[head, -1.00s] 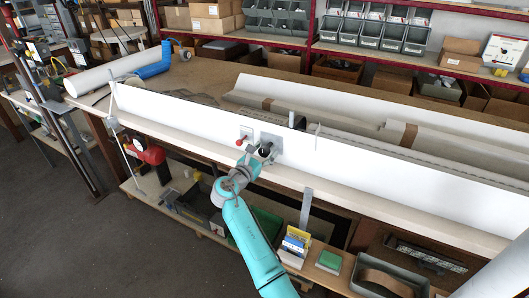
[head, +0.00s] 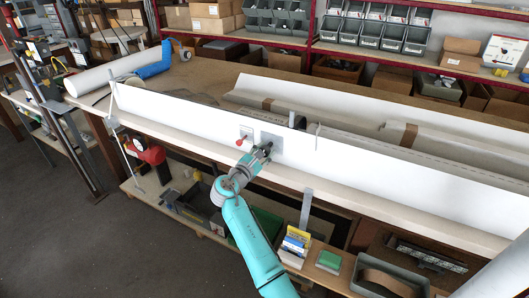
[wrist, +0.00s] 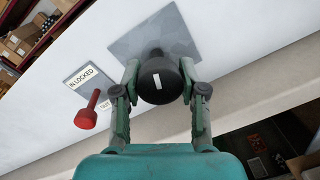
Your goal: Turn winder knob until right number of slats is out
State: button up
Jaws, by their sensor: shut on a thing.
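The black winder knob (wrist: 160,80) has a white mark, which stands nearly upright in the wrist view. It sits on a square grey plate (wrist: 158,36) on the long white board (head: 375,165). My gripper (wrist: 159,86) has one finger on each side of the knob and is shut on it. In the head view my gripper (head: 266,150) covers most of the knob. Left of it is a red-handled lever (wrist: 87,118) on a small plate with labels reading "IN LOCKED" and "OUT". I cannot make out or count any slats.
Long grey and white profiles (head: 340,110) lie on the bench behind the board. A thin upright piece (head: 317,136) stands at the board's top edge, right of the knob. Below the bench, a shelf holds a green box (head: 330,260) and coloured packets. The floor (head: 60,220) at left is clear.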

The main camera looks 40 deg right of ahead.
jog(key=m, duration=0.8)
jog(key=shift+m+y, duration=0.3)
jog(key=shift+m, duration=0.2)
jog(key=o, duration=1.2)
jog(key=shift+c, duration=0.2)
jog(key=v, duration=1.2)
